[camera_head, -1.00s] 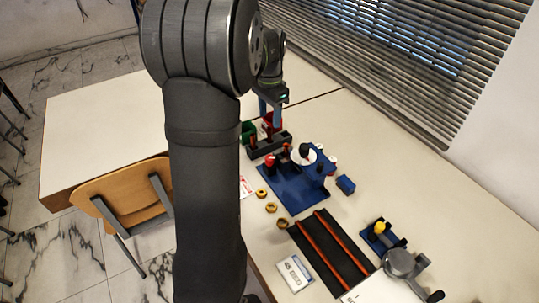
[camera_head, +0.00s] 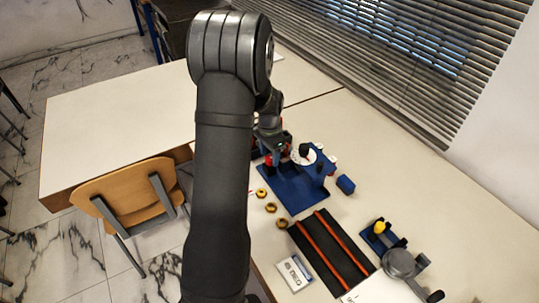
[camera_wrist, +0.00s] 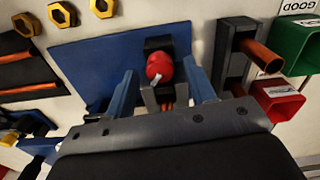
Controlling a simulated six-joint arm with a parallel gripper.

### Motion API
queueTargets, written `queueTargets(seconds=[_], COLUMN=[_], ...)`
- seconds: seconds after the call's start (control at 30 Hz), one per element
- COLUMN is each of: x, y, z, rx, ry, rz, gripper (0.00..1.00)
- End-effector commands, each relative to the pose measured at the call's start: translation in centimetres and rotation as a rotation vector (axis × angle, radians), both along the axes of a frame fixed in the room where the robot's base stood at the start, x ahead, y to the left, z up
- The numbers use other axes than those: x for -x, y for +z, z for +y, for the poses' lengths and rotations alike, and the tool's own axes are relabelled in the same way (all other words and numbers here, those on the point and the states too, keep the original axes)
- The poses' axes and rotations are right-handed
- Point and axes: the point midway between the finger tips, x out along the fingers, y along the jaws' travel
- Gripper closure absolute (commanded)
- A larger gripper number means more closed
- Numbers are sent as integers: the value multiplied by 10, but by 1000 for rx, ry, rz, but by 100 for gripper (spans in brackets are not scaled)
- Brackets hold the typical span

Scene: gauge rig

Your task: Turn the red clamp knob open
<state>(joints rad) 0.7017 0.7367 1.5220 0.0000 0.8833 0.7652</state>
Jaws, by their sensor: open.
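The red clamp knob (camera_wrist: 160,67) has a pale pointer mark and sits on a dark clamp block (camera_wrist: 160,45) on the blue base plate (camera_wrist: 90,60). In the head view the blue plate (camera_head: 292,193) shows, with the knob mostly behind my gripper (camera_head: 270,150). In the wrist view my gripper (camera_wrist: 161,78) is open, with one blue finger on each side of the knob and visible gaps between. Whether the fingertips are level with the knob or above it I cannot tell. Copper-coloured parts show below the knob.
A dark rack with copper tubes (camera_wrist: 238,60), a red bin (camera_wrist: 276,100) and a green bin (camera_wrist: 300,45) stand on the right in the wrist view. Brass nuts (camera_wrist: 62,14) lie left of the plate. A white dial (camera_head: 303,157) stands close beside my gripper.

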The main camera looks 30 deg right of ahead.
Motion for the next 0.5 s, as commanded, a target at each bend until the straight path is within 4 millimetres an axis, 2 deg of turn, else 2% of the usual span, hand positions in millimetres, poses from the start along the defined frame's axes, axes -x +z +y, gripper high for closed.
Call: queueTargets(seconds=[0.37, 0.5], x=[0, 0], y=[-6, -6], z=[0, 0], rx=[0, 0], ry=[0, 0], rz=[0, 0], gripper=[52, 79])
